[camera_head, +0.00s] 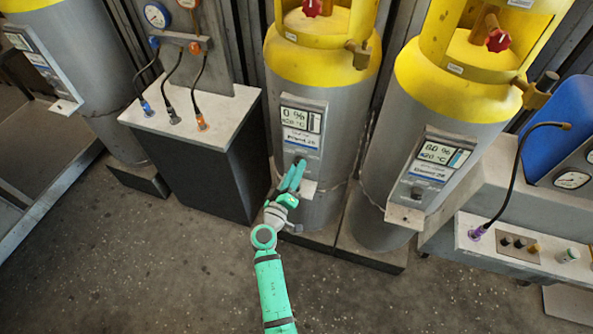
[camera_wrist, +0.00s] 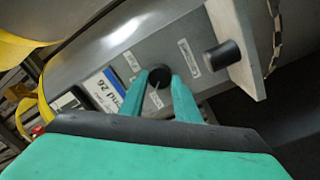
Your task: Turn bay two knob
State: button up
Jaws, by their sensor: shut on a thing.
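My gripper (camera_head: 294,172) is at the panel of the middle yellow-topped grey cylinder (camera_head: 322,89). In the wrist view its two green fingers reach up to a round black knob (camera_wrist: 159,76), one on each side, and are shut on it. In the head view the fingers mostly cover this knob. The panel (camera_head: 301,128) above it has a display reading 0 % and a blue-and-white label, which also shows in the wrist view (camera_wrist: 104,90). I cannot read a bay number for certain.
A second cylinder (camera_head: 440,90) with a similar panel and its own knob (camera_head: 416,193) stands to the right. A small shelf (camera_wrist: 236,45) with a black peg juts out close beside my fingers. A dark cabinet (camera_head: 200,165) stands to the left. The floor in front is clear.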

jog(key=shift+d+n, duration=0.15)
jog(key=shift+n, duration=1.65)
jog(key=o, duration=1)
jog(key=shift+o, duration=0.2)
jog(key=v, duration=1)
jog(key=shift+s, duration=0.4)
jog(key=shift+f, duration=0.1)
